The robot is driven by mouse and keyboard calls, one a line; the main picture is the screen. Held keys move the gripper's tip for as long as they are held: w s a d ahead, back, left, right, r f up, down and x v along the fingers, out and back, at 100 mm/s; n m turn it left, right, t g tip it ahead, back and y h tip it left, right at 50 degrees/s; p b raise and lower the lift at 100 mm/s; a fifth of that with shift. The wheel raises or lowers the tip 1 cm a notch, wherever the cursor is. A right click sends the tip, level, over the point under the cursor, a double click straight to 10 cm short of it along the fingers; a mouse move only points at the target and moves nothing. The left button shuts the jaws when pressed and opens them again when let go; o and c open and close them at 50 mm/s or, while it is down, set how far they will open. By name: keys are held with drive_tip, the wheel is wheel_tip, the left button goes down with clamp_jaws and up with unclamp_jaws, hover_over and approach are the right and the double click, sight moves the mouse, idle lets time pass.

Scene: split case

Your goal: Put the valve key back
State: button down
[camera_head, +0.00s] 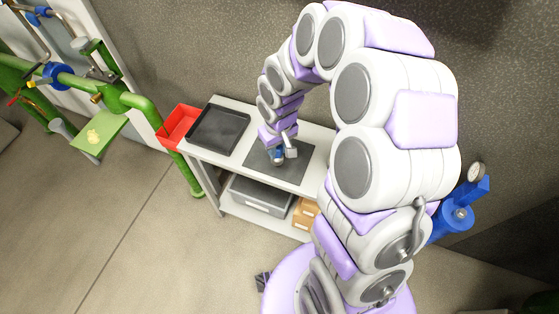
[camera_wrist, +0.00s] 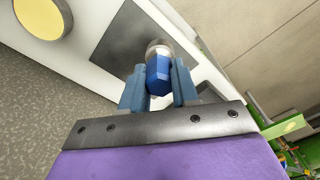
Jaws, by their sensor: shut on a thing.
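My gripper (camera_wrist: 159,88) is shut on a blue piece with a rounded silver end, which looks like the valve key (camera_wrist: 158,72). In the head view my gripper (camera_head: 279,157) is over a dark grey mat (camera_head: 300,162) on a white bench (camera_head: 258,114). The mat also shows behind the held piece in the wrist view (camera_wrist: 115,40). I cannot tell whether the held piece touches the mat.
A black tray (camera_head: 219,131) lies on the bench left of the mat, beside a red bin (camera_head: 180,126). A grey case (camera_head: 258,196) and brown boxes (camera_head: 304,212) are on the lower shelf. Green pipework (camera_head: 120,98) stands left; a blue fitting with a gauge (camera_head: 458,217) stands right.

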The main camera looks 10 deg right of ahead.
drive_tip(key=s+d+f+n+b, duration=0.1)
drive_tip(key=s+f+b, duration=0.1)
drive_tip(key=s+f, duration=0.55)
drive_tip(key=w+f, duration=0.1)
drive_tip(key=w, duration=0.3)
drive_tip(key=w+f+b, duration=0.1)
drive_tip(key=w, duration=0.4)
drive_tip(key=w+d+f+b, duration=0.1)
drive_tip(key=w+f, duration=0.1)
drive_tip(key=w, duration=0.2)
drive_tip(key=shift+w, duration=0.35)
drive_tip(key=shift+r, duration=0.1)
drive_tip(key=c, duration=0.8)
unclamp_jaws()
drive_tip(key=shift+c, duration=0.2)
